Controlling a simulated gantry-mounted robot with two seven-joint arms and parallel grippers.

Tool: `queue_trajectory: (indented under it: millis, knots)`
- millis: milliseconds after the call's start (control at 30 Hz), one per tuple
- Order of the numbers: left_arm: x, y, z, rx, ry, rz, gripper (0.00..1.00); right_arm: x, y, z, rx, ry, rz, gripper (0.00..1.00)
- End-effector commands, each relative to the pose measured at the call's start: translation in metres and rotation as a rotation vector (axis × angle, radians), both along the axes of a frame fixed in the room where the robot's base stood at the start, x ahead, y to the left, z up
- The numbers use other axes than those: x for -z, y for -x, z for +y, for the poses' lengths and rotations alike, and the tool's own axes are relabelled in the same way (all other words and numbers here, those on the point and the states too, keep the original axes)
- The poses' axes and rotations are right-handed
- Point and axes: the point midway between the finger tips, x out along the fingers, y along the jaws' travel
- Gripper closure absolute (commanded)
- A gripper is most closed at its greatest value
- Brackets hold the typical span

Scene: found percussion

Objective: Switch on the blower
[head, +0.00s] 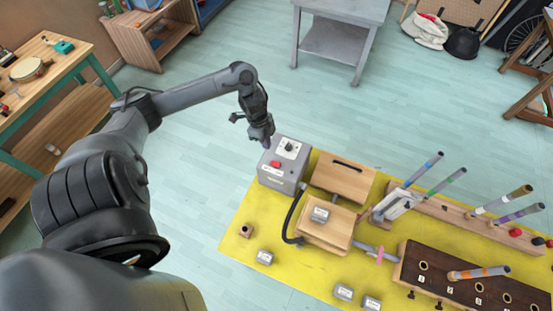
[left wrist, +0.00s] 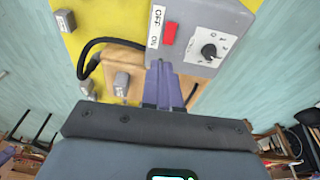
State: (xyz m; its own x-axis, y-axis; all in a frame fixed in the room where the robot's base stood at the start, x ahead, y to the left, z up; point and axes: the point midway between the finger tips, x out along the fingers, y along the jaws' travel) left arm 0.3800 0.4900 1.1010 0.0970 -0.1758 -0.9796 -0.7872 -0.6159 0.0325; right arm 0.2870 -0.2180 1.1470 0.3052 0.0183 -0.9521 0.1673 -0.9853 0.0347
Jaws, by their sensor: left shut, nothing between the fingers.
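The blower is a grey box (head: 276,181) at the left end of the yellow mat, also in the left wrist view (left wrist: 199,15). Its top carries a red switch (head: 276,164), which shows in the left wrist view (left wrist: 170,33) beside an OFF and ON label (left wrist: 155,28). A black dial (left wrist: 209,50) sits on a white plate next to it. My left gripper (head: 267,144) is shut and empty over the box's far left edge. In the left wrist view its fingertips (left wrist: 160,64) lie near the ON end of the label; contact is unclear. My right gripper is out of view.
A black hose (head: 289,218) runs from the box to the wooden blocks (head: 325,229). Several small grey blocks lie on the yellow mat (head: 236,272). Coloured tubes and a dark holed board (head: 420,252) stand to the right. A grey table (head: 340,9) is behind.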

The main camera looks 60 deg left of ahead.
Motion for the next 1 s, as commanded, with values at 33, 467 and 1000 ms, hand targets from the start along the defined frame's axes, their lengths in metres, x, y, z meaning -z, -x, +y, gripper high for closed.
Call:
queue_trajectory:
  millis: [33,467,1000]
  knots:
    - [-0.005,-0.006,0.004,0.002,-0.011,-0.014,1.0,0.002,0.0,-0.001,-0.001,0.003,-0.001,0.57]
    - [-0.011,-0.014,0.005,0.002,-0.013,-0.032,1.0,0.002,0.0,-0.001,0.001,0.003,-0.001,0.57]
    - [0.044,-0.02,-0.006,-0.001,-0.008,-0.03,1.0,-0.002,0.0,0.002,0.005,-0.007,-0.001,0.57]
